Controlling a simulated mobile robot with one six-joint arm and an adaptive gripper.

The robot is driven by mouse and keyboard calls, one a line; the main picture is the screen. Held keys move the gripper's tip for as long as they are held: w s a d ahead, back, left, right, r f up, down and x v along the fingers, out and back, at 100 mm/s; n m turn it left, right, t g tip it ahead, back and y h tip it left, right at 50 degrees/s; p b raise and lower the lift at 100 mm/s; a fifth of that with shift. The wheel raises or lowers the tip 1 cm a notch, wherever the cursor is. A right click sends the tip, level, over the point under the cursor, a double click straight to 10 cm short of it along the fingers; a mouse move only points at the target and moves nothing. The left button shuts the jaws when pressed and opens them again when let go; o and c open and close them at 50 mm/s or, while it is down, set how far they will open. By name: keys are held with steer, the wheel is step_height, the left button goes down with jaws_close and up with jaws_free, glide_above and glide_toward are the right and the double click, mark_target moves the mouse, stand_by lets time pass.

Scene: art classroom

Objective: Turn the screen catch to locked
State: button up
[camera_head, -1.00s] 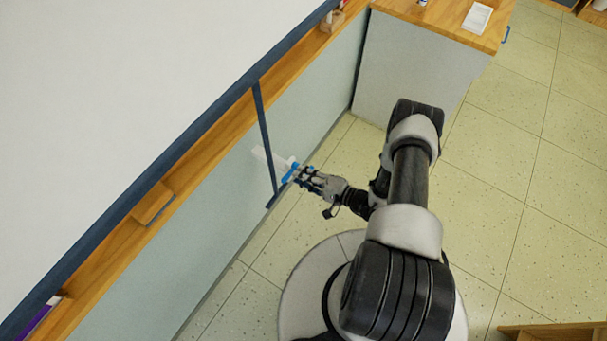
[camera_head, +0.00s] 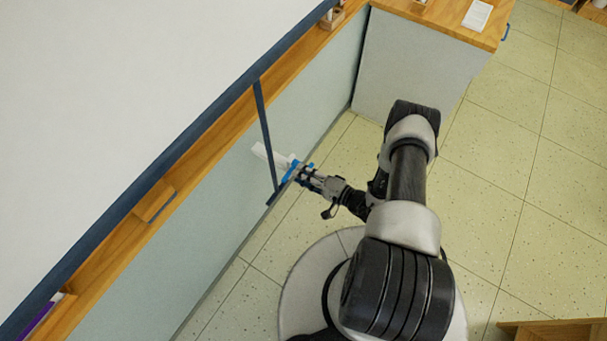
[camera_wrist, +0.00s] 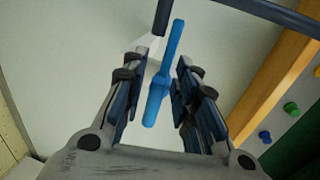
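The catch has a bright blue lever (camera_wrist: 162,75) that stands nearly upright in the wrist view, leaning slightly. Its blue part also shows at the fingertips in the head view (camera_head: 291,171). A pale white piece (camera_head: 263,152) sits beyond it, by the wall panel. My gripper (camera_wrist: 162,68) is open, one finger on each side of the lever, with gaps showing between the lever and both fingers. In the head view my gripper (camera_head: 303,173) reaches in from the right. The lever's mounting is partly hidden by the gripper.
A dark blue bar (camera_head: 264,130) runs down beside the catch, close to the fingers. The white screen (camera_head: 120,90) and a wooden ledge (camera_head: 215,127) lie to the left. A wooden-topped cabinet (camera_head: 410,70) stands at the back.

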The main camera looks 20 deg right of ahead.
steer(key=shift+o, duration=1.2)
steer(key=shift+f, duration=0.15)
steer(key=v, duration=1.2)
